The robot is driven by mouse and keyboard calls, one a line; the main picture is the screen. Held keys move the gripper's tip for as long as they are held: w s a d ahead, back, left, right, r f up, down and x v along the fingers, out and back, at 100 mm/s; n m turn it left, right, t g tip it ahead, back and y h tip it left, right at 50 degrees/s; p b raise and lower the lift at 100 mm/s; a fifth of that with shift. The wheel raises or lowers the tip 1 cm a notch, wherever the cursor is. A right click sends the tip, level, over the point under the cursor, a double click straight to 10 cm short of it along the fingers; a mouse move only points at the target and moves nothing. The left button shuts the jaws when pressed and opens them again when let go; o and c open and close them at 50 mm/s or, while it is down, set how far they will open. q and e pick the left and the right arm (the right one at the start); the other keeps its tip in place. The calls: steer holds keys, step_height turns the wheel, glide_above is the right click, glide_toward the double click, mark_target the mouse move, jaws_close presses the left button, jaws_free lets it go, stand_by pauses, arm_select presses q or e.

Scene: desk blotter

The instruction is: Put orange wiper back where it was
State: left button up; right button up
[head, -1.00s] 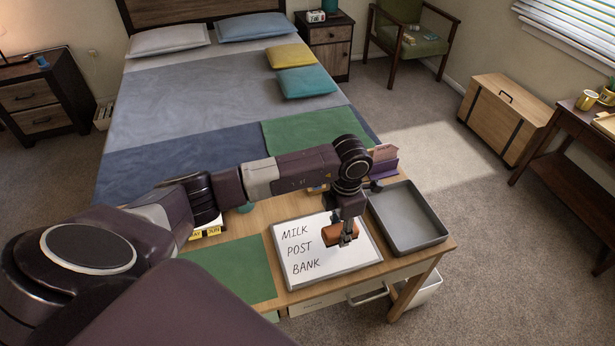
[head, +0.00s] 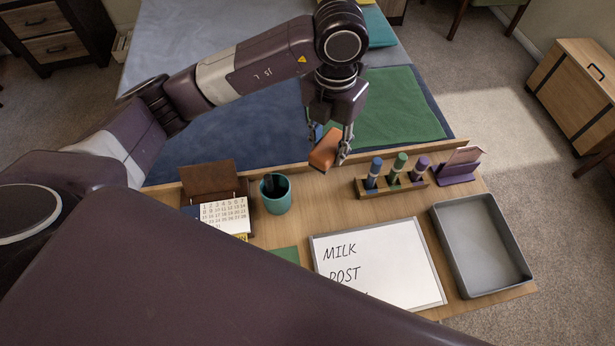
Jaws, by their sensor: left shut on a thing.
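The orange wiper (head: 324,150) is a small block held in the air in the head view, near the back edge of the desk. My left gripper (head: 336,152) is shut on it. The wiper appears above the desk, behind the whiteboard and to the left of the marker stand. The whiteboard (head: 395,265) lies on the desk with the words "MILK" and "POST" showing; its lower part is hidden by my arm. My right gripper is not in view.
A marker stand (head: 392,189) holds blue, green and purple markers. A teal cup (head: 276,196), a calendar (head: 225,213), a purple holder (head: 457,171) and an empty grey tray (head: 481,246) stand on the desk. The desk (head: 330,215) is bare between cup and marker stand.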

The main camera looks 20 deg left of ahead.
arm_select(q)
step_height(320, 180, down, 7)
steer(key=p, duration=0.2)
glide_above(323, 200)
step_height(323, 200, down, 7)
steer(key=shift+f+p, duration=0.2)
steer(key=shift+p, duration=0.15)
steer(key=shift+f, duration=0.3)
step_height(323, 200, down, 4)
steer(key=shift+f+p, duration=0.1)
steer(key=shift+p, duration=0.25)
steer(key=shift+f, duration=0.15)
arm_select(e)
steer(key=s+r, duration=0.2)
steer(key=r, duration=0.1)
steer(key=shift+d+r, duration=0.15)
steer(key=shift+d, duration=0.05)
arm_select(q)
steer(key=shift+f, duration=0.25)
steer(key=o, duration=1.1)
steer(key=shift+r, duration=0.1)
steer(key=shift+c, duration=0.2)
steer(key=shift+o, duration=0.4)
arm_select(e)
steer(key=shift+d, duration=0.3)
